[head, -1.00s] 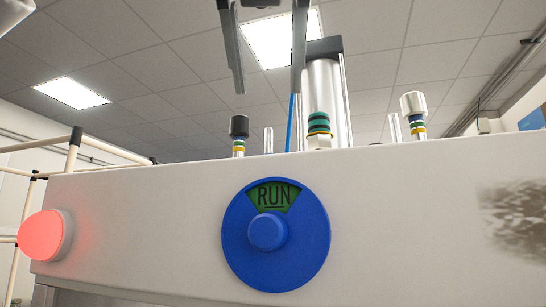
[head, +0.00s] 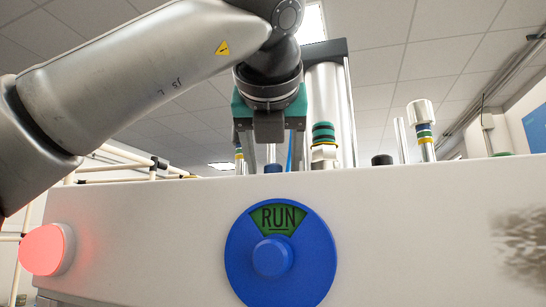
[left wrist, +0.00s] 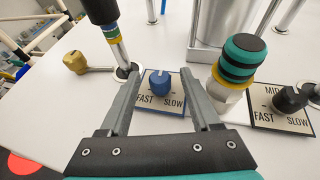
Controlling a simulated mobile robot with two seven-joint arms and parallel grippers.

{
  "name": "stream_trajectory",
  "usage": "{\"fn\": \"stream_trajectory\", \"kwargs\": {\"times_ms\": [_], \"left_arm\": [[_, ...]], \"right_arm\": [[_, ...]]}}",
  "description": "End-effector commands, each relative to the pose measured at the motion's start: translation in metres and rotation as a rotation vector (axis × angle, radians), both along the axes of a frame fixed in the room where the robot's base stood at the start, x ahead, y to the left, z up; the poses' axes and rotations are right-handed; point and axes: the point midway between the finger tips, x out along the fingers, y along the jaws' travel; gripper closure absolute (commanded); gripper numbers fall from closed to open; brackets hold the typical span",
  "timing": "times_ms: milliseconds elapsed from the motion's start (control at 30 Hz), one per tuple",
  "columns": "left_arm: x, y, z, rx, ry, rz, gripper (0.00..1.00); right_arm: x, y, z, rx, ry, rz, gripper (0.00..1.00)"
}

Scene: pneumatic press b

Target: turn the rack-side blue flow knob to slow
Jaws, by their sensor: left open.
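The blue flow knob (left wrist: 160,83) stands on a FAST/SLOW plate (left wrist: 160,106) on top of the white press housing, in the left wrist view. FAST is at its left, SLOW at its right; its pointer direction is unclear. In the head view a bit of the blue knob (head: 272,168) shows above the housing's front edge. My left gripper (head: 271,152) points down over it. In the left wrist view the left gripper (left wrist: 160,72) is open and empty, one finger to each side of the knob. No finger contact is visible. My right gripper is not in view.
A green-and-black fitting (left wrist: 243,58) stands right of the fingers, and a black-capped post (left wrist: 103,20) left. A brass knob (left wrist: 75,62) and a black knob (left wrist: 290,98) are farther out. The housing front carries a blue RUN dial (head: 272,260) and a red light (head: 45,249).

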Motion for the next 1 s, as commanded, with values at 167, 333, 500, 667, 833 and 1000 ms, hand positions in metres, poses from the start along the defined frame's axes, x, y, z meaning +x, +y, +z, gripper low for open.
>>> {"fn": "stream_trajectory", "kwargs": {"times_ms": [167, 333, 500, 667, 833, 1000], "left_arm": [[-0.0002, 0.0002, 0.0001, 0.000, 0.000, 0.000, 0.49], [-0.0003, 0.0002, 0.0002, 0.000, 0.000, 0.000, 0.68], [-0.0004, 0.0001, 0.0004, 0.000, 0.000, 0.000, 0.87], [-0.0005, 0.0001, 0.0004, 0.000, 0.000, 0.000, 1.00], [-0.0005, 0.0001, 0.0005, 0.000, 0.000, 0.000, 1.00], [-0.0005, 0.0004, 0.0004, -0.001, -0.001, -0.010, 1.00]], "right_arm": [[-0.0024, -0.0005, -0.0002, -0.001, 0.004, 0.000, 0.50], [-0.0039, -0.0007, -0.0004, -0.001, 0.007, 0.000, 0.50], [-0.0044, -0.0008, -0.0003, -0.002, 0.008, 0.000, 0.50], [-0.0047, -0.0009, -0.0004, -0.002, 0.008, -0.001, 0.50], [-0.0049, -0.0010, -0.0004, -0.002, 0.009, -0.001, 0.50], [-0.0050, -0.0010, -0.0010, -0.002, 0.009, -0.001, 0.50]]}}
